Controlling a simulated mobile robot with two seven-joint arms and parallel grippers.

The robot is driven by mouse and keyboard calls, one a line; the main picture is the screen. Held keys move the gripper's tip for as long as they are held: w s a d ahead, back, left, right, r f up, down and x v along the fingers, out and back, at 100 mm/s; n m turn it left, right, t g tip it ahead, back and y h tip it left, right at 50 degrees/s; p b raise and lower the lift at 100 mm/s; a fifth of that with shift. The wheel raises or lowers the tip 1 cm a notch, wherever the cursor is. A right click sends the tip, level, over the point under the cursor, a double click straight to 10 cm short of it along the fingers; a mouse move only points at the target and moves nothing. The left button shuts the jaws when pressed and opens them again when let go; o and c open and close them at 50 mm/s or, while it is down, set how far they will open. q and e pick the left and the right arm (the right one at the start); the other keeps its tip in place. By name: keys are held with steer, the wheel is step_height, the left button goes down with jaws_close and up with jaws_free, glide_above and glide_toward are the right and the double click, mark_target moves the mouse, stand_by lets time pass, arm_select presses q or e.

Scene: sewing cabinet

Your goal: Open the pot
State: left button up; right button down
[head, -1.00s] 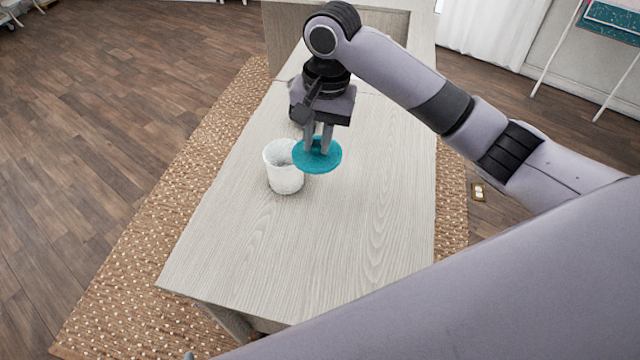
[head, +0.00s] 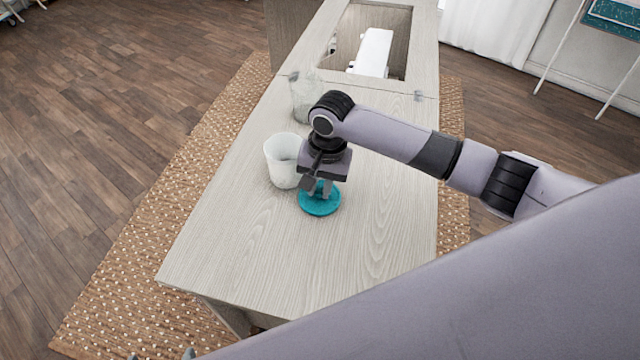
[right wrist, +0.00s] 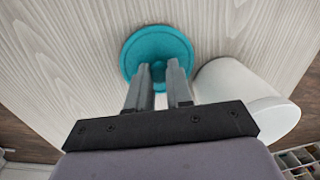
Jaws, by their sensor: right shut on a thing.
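The white pot (head: 281,163) stands upright and uncovered on the cabinet top, and it also shows in the right wrist view (right wrist: 235,85). The teal round lid (head: 320,204) is just in front and to the right of the pot, at or very near the tabletop; I cannot tell whether it touches. My right gripper (head: 322,188) is shut on the lid's knob, seen from behind in the right wrist view (right wrist: 159,75). The knob is mostly hidden between the fingers.
The pale wood cabinet top (head: 270,260) is clear in front of the lid. A clear glass jar (head: 304,97) stands behind the pot. Farther back, a white sewing machine (head: 373,52) sits in an opening. A woven rug (head: 120,290) lies below.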

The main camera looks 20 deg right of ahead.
steer(key=c, duration=1)
jaws_free()
steer(key=shift+c, duration=0.2)
step_height(320, 180, up, 12)
steer(key=d, duration=0.1)
steer(key=shift+s+p, duration=0.35)
steer(key=shift+p, duration=0.1)
steer(key=shift+s, duration=0.1)
